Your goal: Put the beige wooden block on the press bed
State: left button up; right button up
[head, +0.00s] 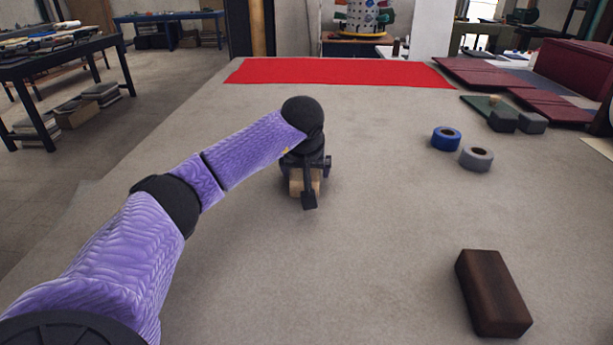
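The beige wooden block (296,184) is near the middle of the table in the head view, partly hidden by my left gripper. My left gripper (308,190) points down over the block, with one dark finger in front of it. The far finger is hidden, so I cannot tell whether the fingers press on the block. I also cannot tell whether the block rests on the table or is slightly raised. No surface is clearly recognisable as the press bed; a green flat piece (479,103) with grey blocks (532,123) on and beside it lies at the right. My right gripper is not in view.
A dark brown block (492,293) lies at the front right. A blue roll (446,138) and a grey roll (476,158) sit right of centre. A red cloth (335,71) covers the back edge. Maroon panels (488,73) lie at the back right.

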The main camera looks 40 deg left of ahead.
pick_arm(q)
jog(key=shift+f, duration=0.2)
dwell(0.5)
jog(key=c, duration=1.2)
